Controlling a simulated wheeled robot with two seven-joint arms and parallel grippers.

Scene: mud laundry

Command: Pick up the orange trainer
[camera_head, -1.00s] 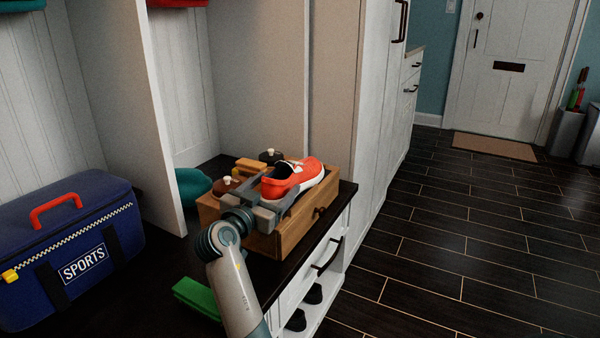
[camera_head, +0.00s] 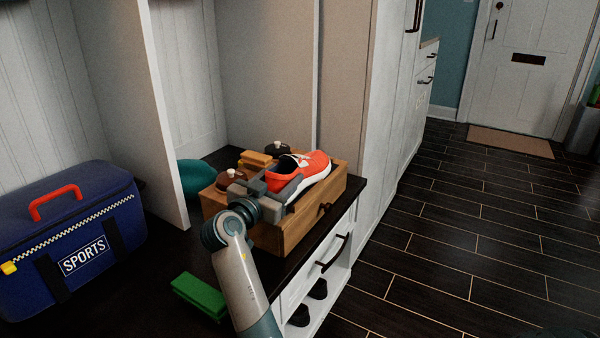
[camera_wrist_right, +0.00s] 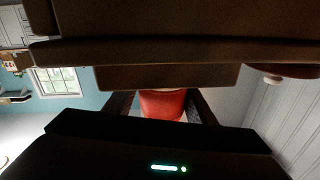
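The orange trainer (camera_head: 312,167), with a white sole and a white mark, sits on top of the wooden drawer box (camera_head: 290,232), toe pointing away to the right. My right gripper (camera_head: 282,182) reaches it from the left, with its grey fingers on either side of the heel. In the right wrist view the trainer's heel (camera_wrist_right: 162,103) shows red between the two dark fingers. I cannot tell whether the fingers press on it. My left gripper is not in view.
Brown polish tins or brushes (camera_head: 230,180) and a yellow-brown block (camera_head: 255,158) stand beside the trainer. A blue sports bag (camera_head: 115,225) and a green block (camera_head: 200,296) are on the dark bench top.

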